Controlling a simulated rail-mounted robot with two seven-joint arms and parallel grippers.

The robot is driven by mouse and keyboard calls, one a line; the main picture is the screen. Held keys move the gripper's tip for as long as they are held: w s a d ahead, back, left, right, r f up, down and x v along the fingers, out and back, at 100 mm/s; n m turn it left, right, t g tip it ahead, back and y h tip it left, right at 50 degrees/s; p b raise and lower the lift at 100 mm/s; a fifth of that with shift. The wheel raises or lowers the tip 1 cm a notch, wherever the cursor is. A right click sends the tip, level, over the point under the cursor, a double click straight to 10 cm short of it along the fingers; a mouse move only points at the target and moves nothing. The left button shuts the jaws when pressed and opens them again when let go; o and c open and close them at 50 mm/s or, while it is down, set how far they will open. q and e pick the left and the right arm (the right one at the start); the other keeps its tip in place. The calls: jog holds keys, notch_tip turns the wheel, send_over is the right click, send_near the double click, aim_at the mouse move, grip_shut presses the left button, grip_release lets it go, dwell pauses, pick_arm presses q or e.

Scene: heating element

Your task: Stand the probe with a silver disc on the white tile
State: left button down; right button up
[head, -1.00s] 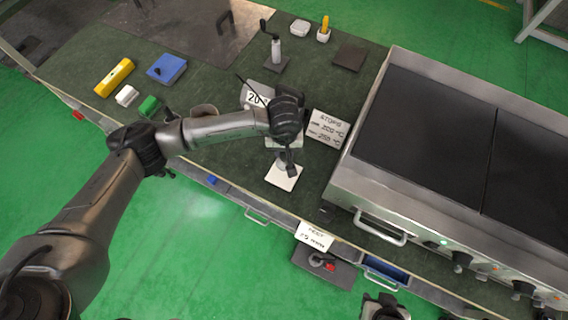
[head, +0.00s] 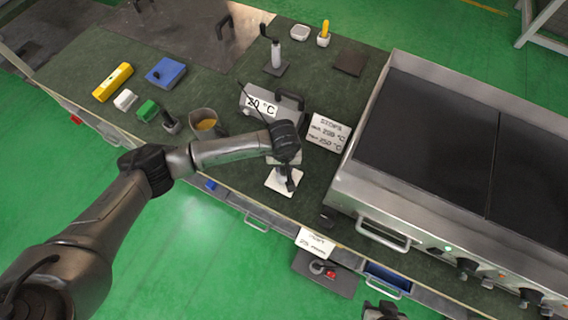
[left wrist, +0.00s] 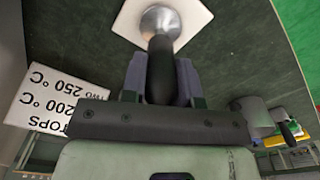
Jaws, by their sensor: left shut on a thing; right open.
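The probe has a black handle (left wrist: 161,70) and a round silver disc (left wrist: 160,22) at its end. My left gripper (head: 288,174) is shut on the handle, and its two fingers flank it in the left wrist view (left wrist: 161,88). The white tile (head: 273,180) lies on the dark green bench top near its front edge; it also shows in the left wrist view (left wrist: 196,14). The disc is over the tile, but I cannot tell whether they touch. My right gripper (head: 382,312) is open at the bottom edge, only partly in view.
A meter reading 20 °C (head: 260,104) stands behind the tile. A STOPS card (head: 327,132) and the steel hotplate (head: 360,196) are to the right.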

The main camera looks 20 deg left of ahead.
pick_arm(q)
jog(key=shift+f, duration=0.2)
jog(key=c, duration=0.9)
grip_release()
jog(key=shift+o, duration=0.2)
jog(key=shift+r, duration=0.1)
jog(key=shift+r+p, duration=0.3)
jog(key=shift+r, duration=0.2)
notch_tip(320, 180, up, 10)
jog(key=shift+f+p, duration=0.15)
jog(key=shift+p, duration=0.8)
jog(key=shift+r, duration=0.8)
